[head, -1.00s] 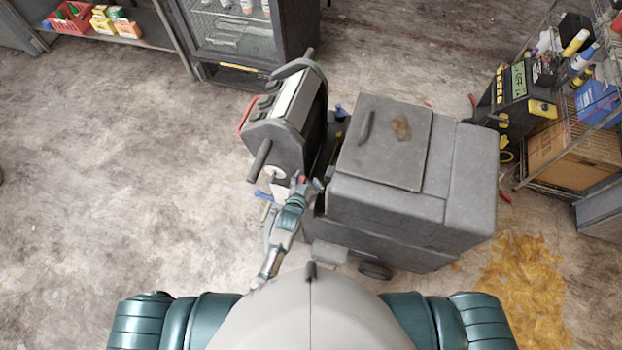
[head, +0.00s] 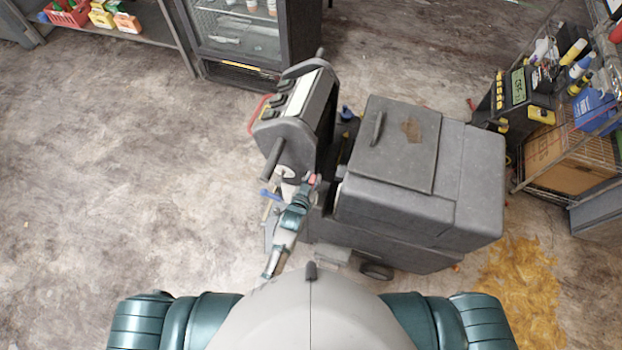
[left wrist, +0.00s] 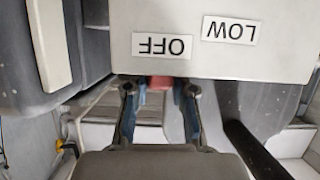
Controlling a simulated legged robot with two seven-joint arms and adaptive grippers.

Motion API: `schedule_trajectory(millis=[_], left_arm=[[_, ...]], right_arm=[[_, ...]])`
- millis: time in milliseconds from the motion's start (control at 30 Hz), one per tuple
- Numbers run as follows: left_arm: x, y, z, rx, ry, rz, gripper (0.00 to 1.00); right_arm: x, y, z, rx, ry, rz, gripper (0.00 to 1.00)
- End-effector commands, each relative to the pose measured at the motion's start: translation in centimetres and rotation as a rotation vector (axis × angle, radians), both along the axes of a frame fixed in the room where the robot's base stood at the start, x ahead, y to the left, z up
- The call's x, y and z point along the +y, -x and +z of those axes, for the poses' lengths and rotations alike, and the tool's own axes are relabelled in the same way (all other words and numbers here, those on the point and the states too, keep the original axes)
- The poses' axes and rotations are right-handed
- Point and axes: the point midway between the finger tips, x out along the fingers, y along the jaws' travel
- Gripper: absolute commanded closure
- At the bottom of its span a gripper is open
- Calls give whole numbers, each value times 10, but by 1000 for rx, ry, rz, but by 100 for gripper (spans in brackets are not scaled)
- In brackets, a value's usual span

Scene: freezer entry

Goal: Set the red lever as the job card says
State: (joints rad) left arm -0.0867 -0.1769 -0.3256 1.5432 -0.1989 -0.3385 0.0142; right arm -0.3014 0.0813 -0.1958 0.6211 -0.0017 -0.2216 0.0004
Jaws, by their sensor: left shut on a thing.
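The red lever (left wrist: 160,82) shows as a small red piece below the edge of a pale label plate (left wrist: 215,35) in the left wrist view. The plate reads OFF and LOW, upside down, and the lever is beside the OFF label. My left gripper (left wrist: 160,91) has a fingertip on each side of the lever and is shut on it. In the head view, my left gripper (head: 308,186) is at the grey machine (head: 420,180), below its handle unit, with a bit of red at its tip. The lever's base is hidden. No job card can be made out. My right gripper is not in view.
A wire rack (head: 575,190) with bottles and a cardboard box stands at the right. A glass-door cooler (head: 235,50) stands at the back. Yellow stuff (head: 522,285) lies on the floor at the lower right. The floor at the left is clear.

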Motion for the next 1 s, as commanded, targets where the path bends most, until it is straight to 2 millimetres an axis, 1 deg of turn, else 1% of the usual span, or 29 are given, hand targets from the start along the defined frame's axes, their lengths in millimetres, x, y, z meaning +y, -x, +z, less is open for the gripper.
schedule_trajectory(millis=[100, 200, 333, 433, 567, 667, 833, 967, 1000], left_arm=[[4, -1, 0, 6, 16, 1, 100], [14, -5, 0, 31, 81, 1, 100], [26, -9, -3, 64, 186, 2, 100], [39, -13, -6, 77, 226, 4, 100], [40, -13, -8, 76, 229, 5, 100], [45, -14, -9, 76, 225, 6, 100], [49, -15, -10, 75, 221, 7, 100], [49, -15, -10, 74, 219, 8, 100], [49, -15, -10, 75, 220, 8, 66]], right_arm=[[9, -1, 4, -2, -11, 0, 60], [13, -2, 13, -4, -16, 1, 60], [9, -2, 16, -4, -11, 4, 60], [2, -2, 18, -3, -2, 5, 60], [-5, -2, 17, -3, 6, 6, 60], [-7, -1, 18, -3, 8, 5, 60], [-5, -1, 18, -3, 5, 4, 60], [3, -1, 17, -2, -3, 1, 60], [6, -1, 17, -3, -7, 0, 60]])
